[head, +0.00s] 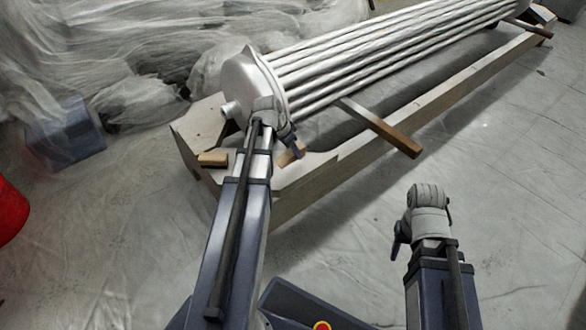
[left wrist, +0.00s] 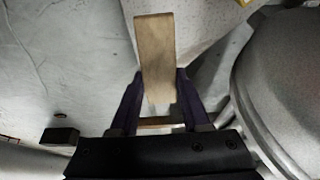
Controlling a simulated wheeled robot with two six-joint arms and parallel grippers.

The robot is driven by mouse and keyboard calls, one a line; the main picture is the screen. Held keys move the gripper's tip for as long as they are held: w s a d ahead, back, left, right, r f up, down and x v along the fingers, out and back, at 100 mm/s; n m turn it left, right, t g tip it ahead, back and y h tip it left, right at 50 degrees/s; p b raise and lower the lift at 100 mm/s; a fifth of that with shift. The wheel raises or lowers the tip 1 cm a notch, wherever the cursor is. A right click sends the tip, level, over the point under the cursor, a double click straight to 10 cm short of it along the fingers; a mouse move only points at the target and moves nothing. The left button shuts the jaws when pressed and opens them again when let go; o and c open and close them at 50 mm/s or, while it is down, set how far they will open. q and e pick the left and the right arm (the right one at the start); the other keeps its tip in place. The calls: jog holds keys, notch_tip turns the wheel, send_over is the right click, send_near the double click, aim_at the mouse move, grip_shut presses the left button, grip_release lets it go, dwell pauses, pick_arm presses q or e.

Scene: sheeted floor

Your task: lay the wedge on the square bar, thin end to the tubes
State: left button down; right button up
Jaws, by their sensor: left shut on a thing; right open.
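My left gripper (head: 294,151) is shut on a light wooden wedge (head: 290,156), in front of the round end of the tubes. In the left wrist view the wedge (left wrist: 155,45) sticks out from between the two dark purple fingers (left wrist: 157,100). The square bar (head: 385,130) is a brown wooden bar that comes out from under the tubes (head: 380,50) and crosses the near side of the wooden cradle, right of the wedge. The wedge is apart from the bar. My right gripper (head: 398,243) is open, low at the right; its fingers are partly hidden.
The wooden cradle (head: 330,165) runs from left to upper right under the tubes. A small wooden block (head: 213,159) lies on its left end. A blue box (head: 65,132), plastic sheeting (head: 120,50) and a red object (head: 10,210) are at the left. The floor at right is clear.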

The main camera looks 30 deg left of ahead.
aim_at(293, 169)
pick_arm(q)
notch_tip(293, 169, down, 2)
jog(key=shift+b, duration=0.45)
pick_arm(e)
notch_tip(293, 169, down, 2)
jog(key=shift+f, duration=0.1)
pick_arm(q)
notch_tip(293, 169, down, 4)
jog(key=b, duration=0.3)
jog(key=shift+r+b, duration=0.15)
jog(key=shift+b, duration=0.15)
pick_arm(e)
notch_tip(293, 169, down, 4)
jog(key=shift+r, duration=0.25)
pick_arm(q)
jog(key=shift+c, duration=1.9)
grip_release()
pick_arm(e)
jog(key=shift+f, duration=0.15)
